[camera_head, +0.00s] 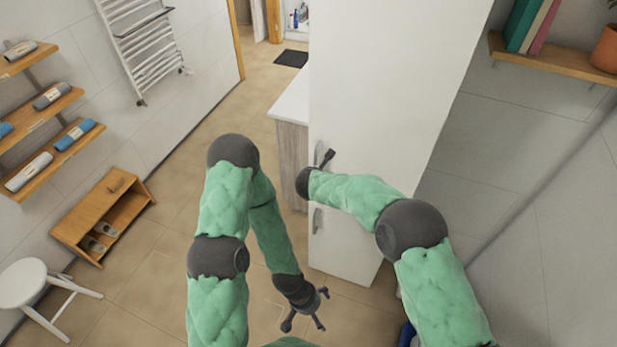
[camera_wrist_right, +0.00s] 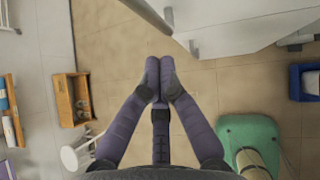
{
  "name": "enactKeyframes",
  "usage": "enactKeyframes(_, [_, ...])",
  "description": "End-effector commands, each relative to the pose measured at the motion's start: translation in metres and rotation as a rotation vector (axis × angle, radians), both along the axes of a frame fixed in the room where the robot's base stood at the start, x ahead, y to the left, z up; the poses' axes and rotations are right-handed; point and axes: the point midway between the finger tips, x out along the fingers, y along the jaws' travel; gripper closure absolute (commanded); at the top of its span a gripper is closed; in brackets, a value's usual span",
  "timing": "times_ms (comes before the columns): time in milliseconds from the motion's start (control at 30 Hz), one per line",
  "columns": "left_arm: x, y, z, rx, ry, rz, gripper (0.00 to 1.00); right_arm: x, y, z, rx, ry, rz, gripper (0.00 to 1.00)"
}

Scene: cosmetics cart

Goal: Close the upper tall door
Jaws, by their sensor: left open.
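The upper tall door (camera_head: 385,75) is the large white panel of the tall cabinet in the head view. Its handle (camera_head: 318,152) is near its lower left edge. I cannot tell how far the door stands ajar. My right gripper (camera_head: 327,158) is right beside this handle; contact is unclear. In the right wrist view its fingertips (camera_wrist_right: 159,70) meet with nothing seen between them, and white cabinet panels (camera_wrist_right: 245,20) lie just beyond. My left gripper (camera_head: 307,312) is open and empty, low over the floor, away from the door.
A lower door with its own handle (camera_head: 317,221) is below. A counter (camera_head: 292,105) adjoins the cabinet on the left. A wooden shoe bench (camera_head: 103,213) and white stool (camera_head: 28,285) stand at left. The floor between is clear.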

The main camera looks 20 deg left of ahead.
Motion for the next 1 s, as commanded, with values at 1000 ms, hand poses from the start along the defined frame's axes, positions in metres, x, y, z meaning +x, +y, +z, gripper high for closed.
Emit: enactKeyframes(1000, [0.001,0.000,-0.004,0.000,-0.002,0.001,0.02,-0.069,-0.012,0.069,0.000,0.001,0.001,1.00])
